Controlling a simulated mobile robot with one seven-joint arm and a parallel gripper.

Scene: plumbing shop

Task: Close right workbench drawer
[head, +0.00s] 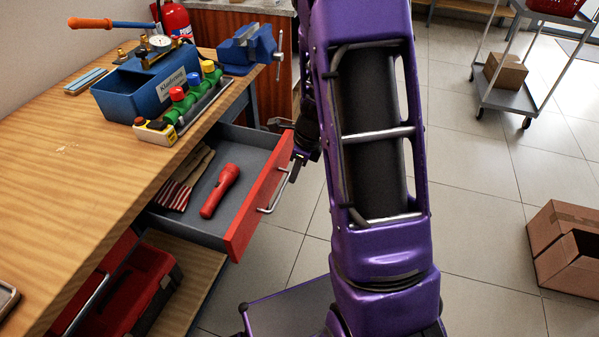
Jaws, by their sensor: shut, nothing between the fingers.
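The workbench drawer (262,212) is pulled out from under the wooden workbench (70,180). It has a red front with a metal bar handle, and a grey inside. A red flashlight (221,190) and a striped cloth-like item (184,183) lie in it. My gripper (290,160) is at the far end of the drawer's red front, close to its top edge. Its fingers are small and dark here, and it holds nothing. I cannot tell whether it touches the front. My purple arm hides part of the floor to the right of the drawer.
A red toolbox (140,285) sits on the shelf below. A cardboard box (570,245) and a trolley (507,98) stand at right. Tiled floor between is clear.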

